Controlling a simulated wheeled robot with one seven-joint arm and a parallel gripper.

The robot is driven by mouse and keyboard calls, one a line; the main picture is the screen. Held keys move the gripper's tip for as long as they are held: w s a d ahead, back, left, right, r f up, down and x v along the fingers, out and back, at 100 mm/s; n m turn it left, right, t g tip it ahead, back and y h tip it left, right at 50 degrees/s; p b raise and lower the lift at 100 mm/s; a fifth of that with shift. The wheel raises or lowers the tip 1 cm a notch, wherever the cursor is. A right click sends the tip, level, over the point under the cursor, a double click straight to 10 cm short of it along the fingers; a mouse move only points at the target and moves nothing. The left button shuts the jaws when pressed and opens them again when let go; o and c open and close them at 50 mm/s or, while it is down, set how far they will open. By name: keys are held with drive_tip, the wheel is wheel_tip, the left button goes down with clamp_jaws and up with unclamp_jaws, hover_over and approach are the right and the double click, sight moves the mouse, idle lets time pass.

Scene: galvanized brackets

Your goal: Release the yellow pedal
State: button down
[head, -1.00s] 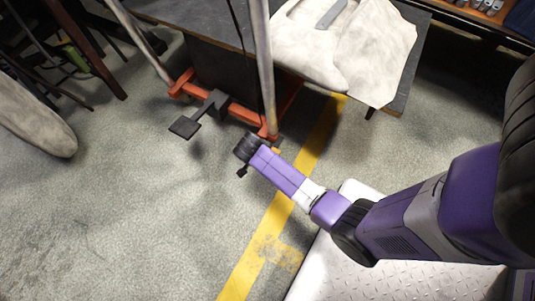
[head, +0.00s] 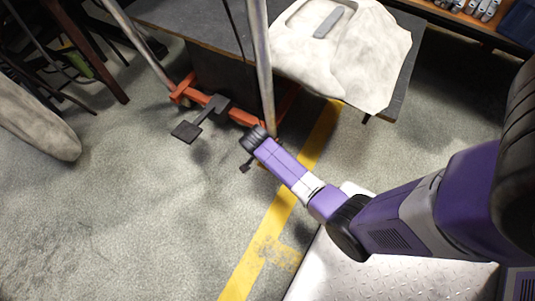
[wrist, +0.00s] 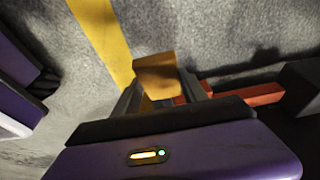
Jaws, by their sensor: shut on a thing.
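The yellow pedal (wrist: 157,72) shows in the wrist view between the two dark fingers of my gripper (wrist: 158,88). The fingers are shut on it, one at each side, and its flat face sticks out beyond them. In the head view my gripper (head: 246,167) is low over the floor beside the orange base frame (head: 225,109); the pedal there is mostly hidden behind my wrist. A black pedal (head: 187,131) on the same frame stands to the left, apart from my gripper.
A grey post (head: 262,60) rises from the frame just behind my gripper. A dark table (head: 190,18) with a pale hide (head: 345,60) stands above. A yellow floor line (head: 262,240) runs nearby. The floor at lower left is clear.

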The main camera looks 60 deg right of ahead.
drive_tip(key=c, duration=0.6)
unclamp_jaws()
drive_tip(key=shift+p+v, duration=2.2)
drive_tip(key=shift+v, duration=1.7)
